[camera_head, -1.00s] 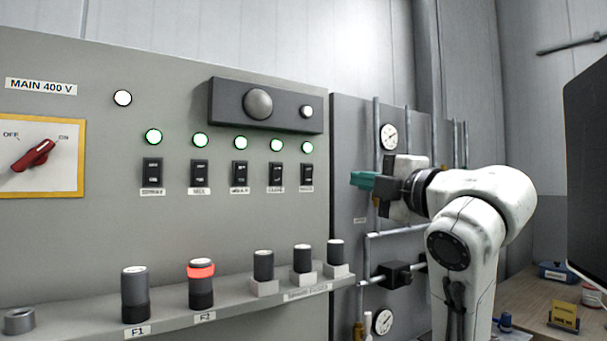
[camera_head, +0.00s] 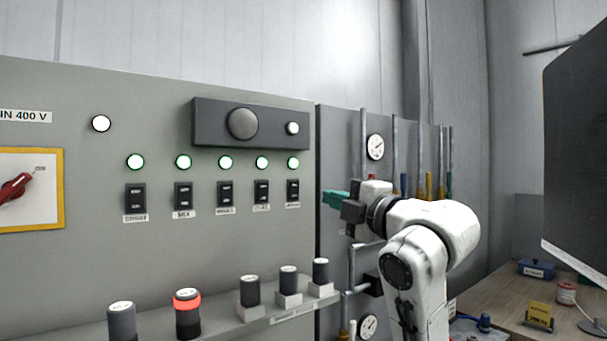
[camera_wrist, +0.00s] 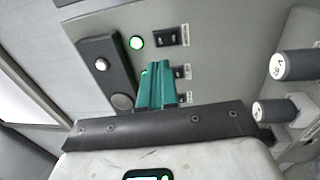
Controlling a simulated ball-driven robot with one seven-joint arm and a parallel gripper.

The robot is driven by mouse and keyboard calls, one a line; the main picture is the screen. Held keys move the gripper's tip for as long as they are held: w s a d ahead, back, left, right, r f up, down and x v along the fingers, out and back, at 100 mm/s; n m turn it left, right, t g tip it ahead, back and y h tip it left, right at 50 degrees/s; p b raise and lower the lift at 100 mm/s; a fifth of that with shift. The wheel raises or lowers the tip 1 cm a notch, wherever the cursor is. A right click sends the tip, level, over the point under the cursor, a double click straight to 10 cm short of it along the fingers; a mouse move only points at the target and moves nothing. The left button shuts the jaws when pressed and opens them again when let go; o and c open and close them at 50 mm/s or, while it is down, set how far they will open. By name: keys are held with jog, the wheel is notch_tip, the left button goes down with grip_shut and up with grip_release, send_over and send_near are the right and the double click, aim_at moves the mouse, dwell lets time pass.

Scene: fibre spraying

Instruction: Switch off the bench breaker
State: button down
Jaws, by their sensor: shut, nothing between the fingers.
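The grey panel (camera_head: 80,120) carries a row of black rocker breakers, each under a lit green lamp. The rightmost breaker (camera_head: 292,190) has its lamp (camera_head: 293,163) lit. The small labels are too blurred to tell surely which is the bench breaker. My gripper (camera_head: 333,198) has teal fingers, shut and empty, just right of the row near the panel's right edge. In the wrist view the gripper (camera_wrist: 155,75) points at the panel. One breaker (camera_wrist: 171,36) shows fully there, and others are partly hidden behind the fingers. I cannot see contact.
A ledge (camera_head: 235,330) below carries several dark cylinders, one with a red band (camera_head: 187,301). A dark box (camera_head: 205,122) with a round knob sits above the lamps. The red main switch (camera_head: 15,187) is at far left. Pipes and gauges (camera_head: 376,146) stand behind my arm.

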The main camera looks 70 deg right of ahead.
aim_at(295, 185)
jog(key=shift+w+d+r+p, duration=0.1)
jog(key=shift+w+r+p, duration=0.3)
jog(key=shift+p, duration=2.05)
jog(key=p+x, duration=0.1)
jog(key=x, duration=0.2)
jog(key=p+x, duration=0.1)
jog(key=x, duration=0.2)
jog(key=p+x, duration=0.1)
jog(key=x, duration=0.2)
jog(key=shift+f, duration=0.35)
jog(key=shift+w+d, duration=0.1)
jog(key=shift+w, duration=0.1)
jog(key=shift+r, duration=0.1)
